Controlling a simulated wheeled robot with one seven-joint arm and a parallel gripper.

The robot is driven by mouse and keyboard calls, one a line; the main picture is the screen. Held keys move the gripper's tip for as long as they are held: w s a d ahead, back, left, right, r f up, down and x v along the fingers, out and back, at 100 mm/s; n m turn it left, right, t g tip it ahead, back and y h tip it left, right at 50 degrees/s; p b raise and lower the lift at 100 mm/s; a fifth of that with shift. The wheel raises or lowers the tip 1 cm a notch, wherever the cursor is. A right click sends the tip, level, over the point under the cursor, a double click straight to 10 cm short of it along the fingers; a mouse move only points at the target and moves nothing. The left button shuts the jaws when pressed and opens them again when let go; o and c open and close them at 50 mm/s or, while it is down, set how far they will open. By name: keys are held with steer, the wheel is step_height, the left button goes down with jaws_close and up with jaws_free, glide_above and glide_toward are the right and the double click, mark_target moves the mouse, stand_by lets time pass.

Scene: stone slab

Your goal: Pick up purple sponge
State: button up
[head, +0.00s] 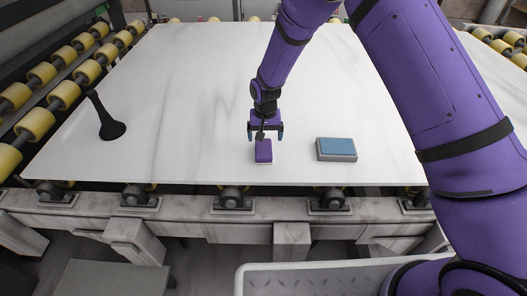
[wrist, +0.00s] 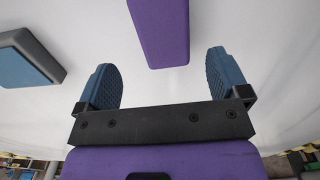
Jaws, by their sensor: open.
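The purple sponge (head: 263,152) lies on the white stone slab (head: 190,105) near its front edge, left of a blue and grey block. In the wrist view the sponge (wrist: 161,32) is at the top middle, beyond the fingertips and roughly lined up with the gap between them. My gripper (head: 265,128) is above and just behind the sponge in the head view. In the wrist view my gripper (wrist: 165,80) has its two blue fingers apart with nothing between them. I cannot tell the exact height of the fingers above the slab.
The blue and grey block (head: 337,149) lies right of the sponge and also shows in the wrist view (wrist: 27,62). A black flared object (head: 106,118) stands at the left of the slab. Yellow rollers (head: 36,122) line the side. A pale crate (head: 300,278) is in front.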

mark_target(263, 147)
steer(key=shift+s+a+f, duration=0.1)
steer(key=shift+a+f, duration=0.05)
steer(key=shift+f, duration=1.55)
steer(key=shift+s+a+f, duration=0.1)
steer(key=shift+a+f, duration=0.05)
steer(key=shift+f, duration=1.55)
steer(key=c, duration=1)
steer(key=shift+r, duration=0.5)
step_height(263, 147, up, 2)
steer(key=shift+r, duration=0.15)
steer(key=shift+s+d+r, duration=0.15)
steer(key=shift+s+r, duration=0.05)
steer(key=shift+s, duration=0.4)
steer(key=s+d, duration=0.1)
steer(key=s, duration=0.3)
steer(key=s+d+r, duration=0.1)
steer(key=s, duration=0.4)
steer(key=s+d, duration=0.1)
steer(key=s, duration=0.4)
steer(key=shift+s+d+r, duration=0.15)
steer(key=shift+d, duration=0.15)
